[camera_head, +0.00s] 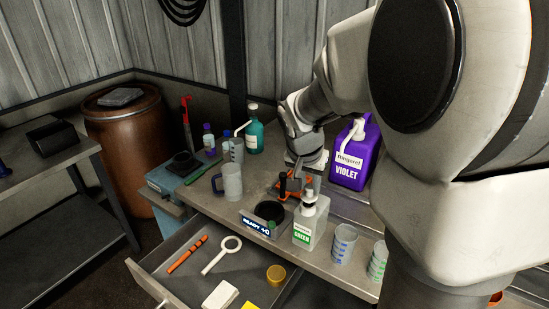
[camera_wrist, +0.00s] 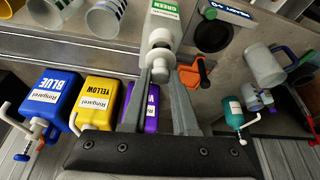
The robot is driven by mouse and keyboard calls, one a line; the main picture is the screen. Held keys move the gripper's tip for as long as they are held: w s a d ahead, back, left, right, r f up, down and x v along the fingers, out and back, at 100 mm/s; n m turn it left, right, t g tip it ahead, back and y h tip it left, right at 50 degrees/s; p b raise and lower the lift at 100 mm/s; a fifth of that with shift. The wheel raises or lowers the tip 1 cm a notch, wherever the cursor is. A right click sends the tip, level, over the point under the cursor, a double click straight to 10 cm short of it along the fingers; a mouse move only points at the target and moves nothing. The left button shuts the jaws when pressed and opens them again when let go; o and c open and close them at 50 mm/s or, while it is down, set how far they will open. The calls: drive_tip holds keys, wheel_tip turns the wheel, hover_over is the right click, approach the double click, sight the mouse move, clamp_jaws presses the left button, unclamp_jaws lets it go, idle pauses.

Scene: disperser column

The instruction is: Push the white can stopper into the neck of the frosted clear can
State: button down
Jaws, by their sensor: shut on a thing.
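The frosted clear can with a GREEN label (camera_head: 308,228) stands upright near the front edge of the bench, in front of my arm. In the wrist view the can (camera_wrist: 165,22) is at the top centre, its neck pointing toward my gripper. My gripper (camera_wrist: 160,72) is shut on the white stopper (camera_wrist: 159,62), which sits between the fingertips right at the can's neck. I cannot tell whether the stopper is inside the neck or only close to it. In the head view the fingertips are largely hidden.
An orange clamp-like tool (camera_wrist: 190,77) lies close beside the fingers. A purple VIOLET can (camera_head: 355,155) stands behind; blue (camera_wrist: 52,95) and yellow (camera_wrist: 97,97) cans show in the wrist view. A dark round pad (camera_head: 269,211), a clear mug (camera_head: 229,182) and graduated cups (camera_head: 343,243) surround the can. An open drawer (camera_head: 190,272) juts out in front.

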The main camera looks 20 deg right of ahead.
drive_tip(key=shift+f+b, duration=1.1)
drive_tip(key=shift+b, duration=0.55)
idle(1.8)
idle(0.4)
drive_tip(key=shift+c, duration=0.6)
unclamp_jaws()
drive_tip(key=shift+r, duration=0.15)
drive_tip(key=shift+r+p, duration=2.35)
drive_tip(key=shift+r, duration=1.05)
